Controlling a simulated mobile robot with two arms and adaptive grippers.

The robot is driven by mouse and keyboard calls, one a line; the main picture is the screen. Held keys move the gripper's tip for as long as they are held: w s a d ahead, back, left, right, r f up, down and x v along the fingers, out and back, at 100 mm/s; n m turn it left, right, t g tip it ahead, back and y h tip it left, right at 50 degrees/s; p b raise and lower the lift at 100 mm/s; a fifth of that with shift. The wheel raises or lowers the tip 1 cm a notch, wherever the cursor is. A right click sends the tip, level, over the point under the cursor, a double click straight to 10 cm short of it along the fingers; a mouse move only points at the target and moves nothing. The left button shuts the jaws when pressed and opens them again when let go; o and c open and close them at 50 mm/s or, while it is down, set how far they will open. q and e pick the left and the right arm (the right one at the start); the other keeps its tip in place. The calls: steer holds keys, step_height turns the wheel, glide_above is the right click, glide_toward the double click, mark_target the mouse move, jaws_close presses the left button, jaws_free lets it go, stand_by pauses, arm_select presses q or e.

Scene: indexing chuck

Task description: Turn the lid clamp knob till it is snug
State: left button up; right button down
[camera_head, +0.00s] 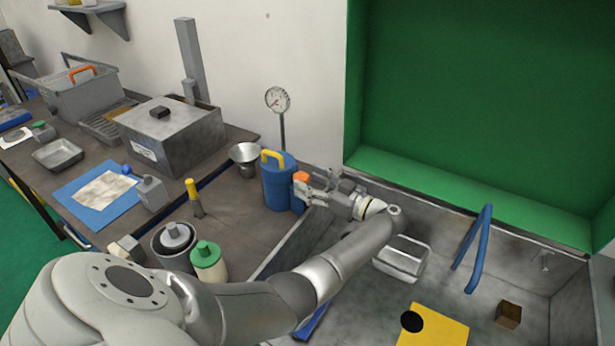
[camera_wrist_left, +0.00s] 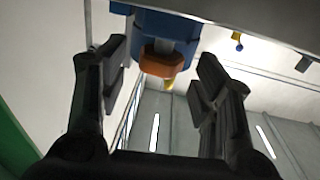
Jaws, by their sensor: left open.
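The orange lid clamp knob (camera_head: 300,177) sticks out from the right side of the blue canister (camera_head: 275,187), near its top. A yellow handle (camera_head: 273,158) stands on the canister lid. My left gripper (camera_head: 314,187) is open just right of the knob, its fingers pointing at it. In the left wrist view the orange knob (camera_wrist_left: 162,63) sits on a grey shaft below the blue body (camera_wrist_left: 180,25). It shows between the two fingertips of the left gripper (camera_wrist_left: 160,75), with a visible gap on each side. My right gripper is not in view.
A dial gauge (camera_head: 277,100) stands behind the canister, and a metal funnel (camera_head: 245,154) is left of it. A sink with a blue bent handle (camera_head: 473,250), a metal tray (camera_head: 402,258) and a yellow board (camera_head: 440,328) lies to the right. A grey box (camera_head: 170,135) stands further left.

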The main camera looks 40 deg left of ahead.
arm_select(q)
steer(key=shift+a, duration=0.65)
steer(key=c, duration=1)
steer(key=shift+o, duration=0.2)
steer(key=shift+s+r+t+p, duration=0.15)
steer(key=shift+t+p, duration=0.15)
steer(key=shift+p, duration=0.4)
steer(key=m+t+p, duration=0.2)
steer(key=p, duration=0.1)
steer(key=m+t+h+p, duration=0.1)
steer(key=m+t+p, duration=0.1)
steer(key=t+p, duration=0.1)
steer(key=s+m+t+p, duration=0.1)
steer(key=t+p, duration=0.2)
steer(key=p, duration=0.2)
steer(key=shift+a+r+m, duration=0.1)
steer(key=shift+m, duration=0.3)
steer(key=shift+s+a+f+m+t+h+p, duration=0.1)
steer(key=shift+f+m+t+h+p, duration=0.1)
steer(key=shift+m+t+h+p, duration=1)
steer(key=shift+t, duration=0.3)
